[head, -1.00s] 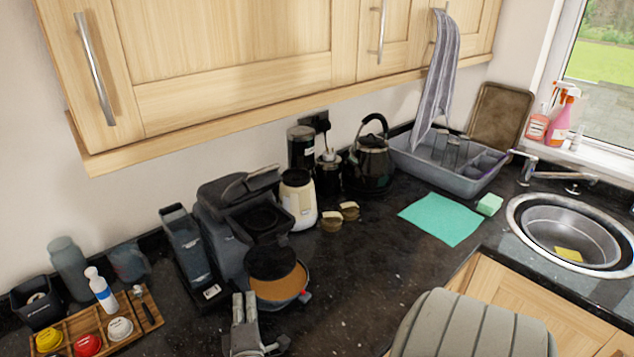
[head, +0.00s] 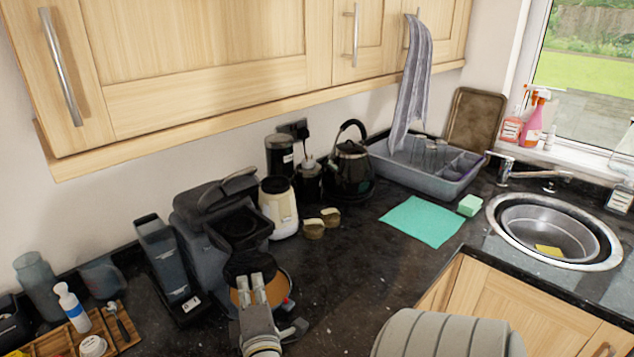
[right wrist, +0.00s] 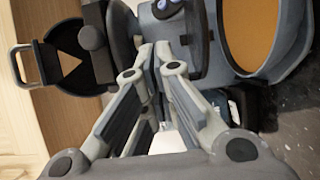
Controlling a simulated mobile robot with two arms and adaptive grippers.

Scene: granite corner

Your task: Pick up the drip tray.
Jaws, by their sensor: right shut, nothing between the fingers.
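The dark grey coffee machine (head: 201,220) stands on the counter with its lid raised. Low at its front is a round tan surface with a grey-blue rim (head: 281,286), which looks like the drip tray; I cannot tell where tray and machine base divide. It also shows at the upper right in the right wrist view (right wrist: 264,28). A black round part (head: 246,263) sits above it. My right gripper (head: 252,283) is shut and empty, its fingertips overlapping the tan surface in the head view; contact cannot be told. In the wrist view its fingertips (right wrist: 154,48) converge beside the machine. My left gripper is out of view.
A cream grinder (head: 281,210), two small tan-topped pots (head: 314,228) and a black kettle (head: 350,172) stand behind. A slim dark box (head: 164,258) stands left of the machine. Bare counter (head: 350,275) lies to the right, before the green cloth (head: 422,221).

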